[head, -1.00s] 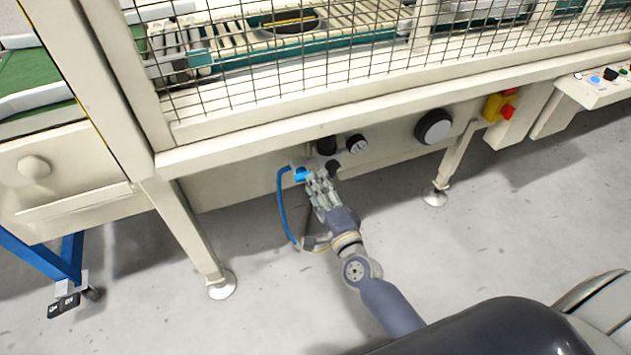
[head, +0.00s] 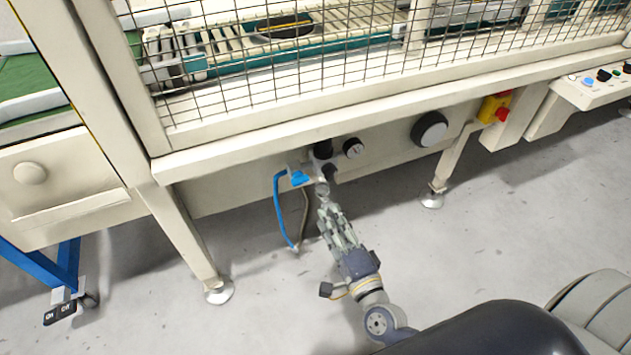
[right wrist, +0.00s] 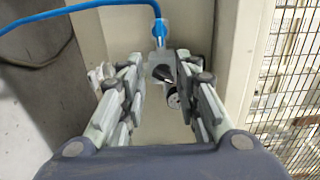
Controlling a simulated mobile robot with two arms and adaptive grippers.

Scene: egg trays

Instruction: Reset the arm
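My right gripper (head: 327,208) is in front of the air unit under the machine's front beam. In the right wrist view its two fingers (right wrist: 155,85) are spread apart with nothing held between them. A blue fitting (head: 299,178) with a blue hose (head: 279,212) sits just beyond and left of the fingertips in the head view. The fitting (right wrist: 160,30) also shows in the right wrist view beyond the fingers. A small round gauge (head: 353,148) is on the unit, and it shows near the right finger in the wrist view (right wrist: 173,101). My left gripper is out of view.
The cream machine frame (head: 350,122) with wire mesh runs across above the gripper. A large black knob (head: 430,129) and a red-and-yellow switch (head: 495,108) are to the right. A machine leg (head: 185,238) stands left. The grey floor (head: 470,240) is clear.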

